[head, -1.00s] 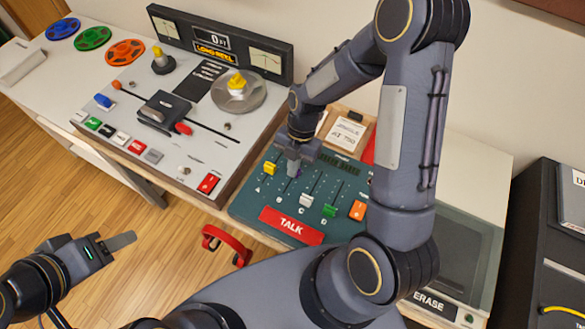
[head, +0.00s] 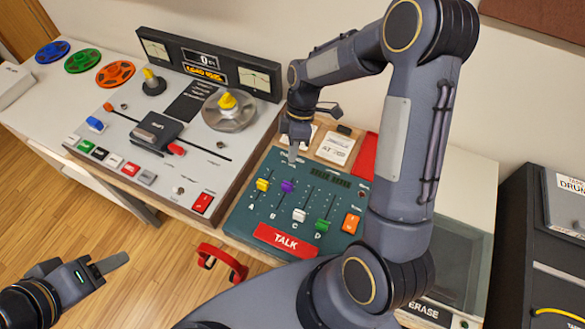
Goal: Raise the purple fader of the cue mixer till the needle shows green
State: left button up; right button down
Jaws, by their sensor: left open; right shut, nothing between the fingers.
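The cue mixer (head: 245,222) is a dark teal panel with fader slots marked A to D. The purple fader (head: 287,186) sits in the upper part of slot B, about level with the yellow fader (head: 263,185). My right gripper (head: 292,158) is shut and empty, just beyond the purple fader and apparently clear of it. A dark display strip (head: 331,176) lies at the mixer's upper right; I cannot make out a needle or green there. My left gripper (head: 112,263) is open and empty at the lower left, over the floor.
The white fader (head: 299,215) and green fader (head: 322,225) sit lower. A red TALK bar (head: 285,241) is at the front edge and an orange button (head: 350,223) at the right. The tape machine (head: 232,165) stands left, with two dial meters behind. Red headphones (head: 222,262) hang in front.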

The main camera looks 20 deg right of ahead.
aim_at(287, 187)
jog(key=w+d+m+p, duration=0.2)
jog(key=d+m, duration=0.1)
jog(key=m, duration=0.9)
jog(key=w+d+m+p, duration=0.2)
jog(key=m, duration=1)
jog(key=b+x, duration=0.6)
jog(key=x, duration=0.3)
jog(key=shift+s+f, duration=0.2)
jog(key=shift+s, duration=0.05)
jog(key=s+a, duration=0.2)
jog(key=shift+a+r+p, duration=0.2)
jog(key=shift+a+p, duration=0.1)
jog(key=shift+p, duration=0.05)
jog(key=shift+s+a, duration=0.3)
